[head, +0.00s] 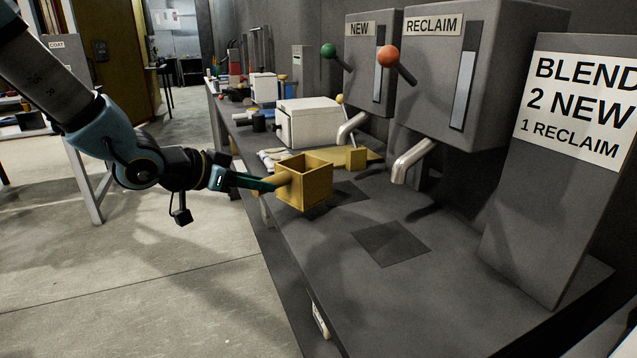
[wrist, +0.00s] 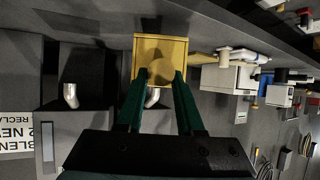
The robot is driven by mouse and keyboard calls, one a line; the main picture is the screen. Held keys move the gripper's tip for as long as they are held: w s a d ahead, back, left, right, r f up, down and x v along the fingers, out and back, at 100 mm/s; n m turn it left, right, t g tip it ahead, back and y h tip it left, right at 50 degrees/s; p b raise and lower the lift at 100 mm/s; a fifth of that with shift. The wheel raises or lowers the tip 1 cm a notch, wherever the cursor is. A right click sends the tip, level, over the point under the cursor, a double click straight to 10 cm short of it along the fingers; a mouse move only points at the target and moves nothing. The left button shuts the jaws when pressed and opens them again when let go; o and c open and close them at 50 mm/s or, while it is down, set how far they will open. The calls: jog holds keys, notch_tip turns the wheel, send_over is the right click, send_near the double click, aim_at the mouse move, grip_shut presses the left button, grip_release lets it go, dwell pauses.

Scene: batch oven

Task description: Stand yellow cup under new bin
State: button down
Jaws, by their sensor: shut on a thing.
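The yellow cup (head: 303,190) is a square, open-topped box, held upright by its handle. My gripper (head: 272,182) is shut on the handle from the left. The cup looks a little above the bench, near its front edge. In the wrist view the cup (wrist: 160,44) sits just beyond the fingertips. The grey NEW bin (head: 365,70) stands at the back of the bench, with a green-knobbed lever and a pale spout (head: 351,127). A dark square pad (head: 347,193) lies below that spout, partly hidden by the cup. The cup is left of the pad's middle.
The RECLAIM bin (head: 440,85) stands to the right with an orange knob, its own spout (head: 412,161) and a pad (head: 390,243). A blend sign (head: 560,150) leans farther right. A white box (head: 308,122) and a flat yellow piece (head: 357,158) lie behind the cup.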

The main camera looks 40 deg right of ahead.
aim_at(301, 164)
jog(key=d, duration=1.2)
jog(key=shift+w+d, duration=0.1)
jog(key=shift+d, duration=0.2)
jog(key=shift+d+f, duration=0.2)
jog(key=shift+f, duration=0.7)
jog(key=shift+d+f, duration=0.15)
jog(key=shift+f, duration=0.75)
jog(key=shift+f, duration=0.15)
jog(key=c, duration=0.5)
grip_release()
jog(key=shift+c, duration=0.2)
